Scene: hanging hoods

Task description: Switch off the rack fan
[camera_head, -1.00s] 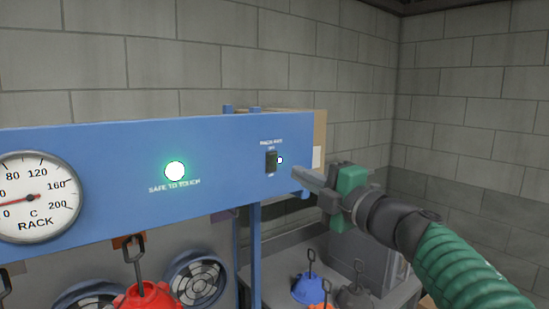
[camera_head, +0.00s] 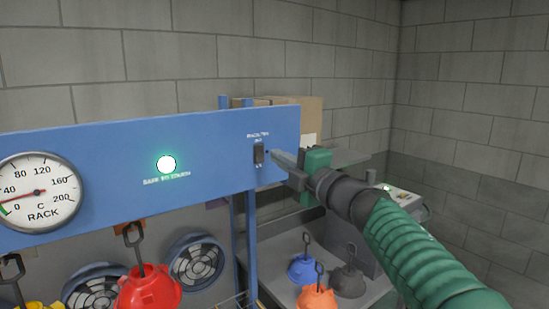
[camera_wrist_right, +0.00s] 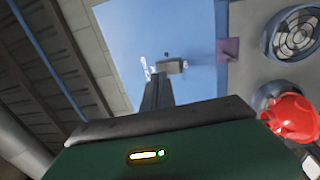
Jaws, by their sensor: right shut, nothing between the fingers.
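The small dark rack fan switch (camera_head: 259,154) is on the right end of the blue panel (camera_head: 215,150), under a small printed label. A small lamp just right of the switch looks dark. My right gripper (camera_head: 274,156) is shut and empty, with its tips just right of the switch. In the right wrist view the shut fingers (camera_wrist_right: 157,92) point at the switch (camera_wrist_right: 171,66); I cannot tell whether they touch it. Below the panel are round fans (camera_head: 196,262); I cannot tell whether they spin. My left gripper is not in view.
A green "safe to touch" lamp (camera_head: 166,164) glows on the panel, right of a rack gauge (camera_head: 38,192). A red hood (camera_head: 148,290) hangs below. Blue (camera_head: 303,270), orange (camera_head: 317,298) and grey (camera_head: 348,283) hoods are at the lower right. Cardboard boxes (camera_head: 312,115) stand behind the panel.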

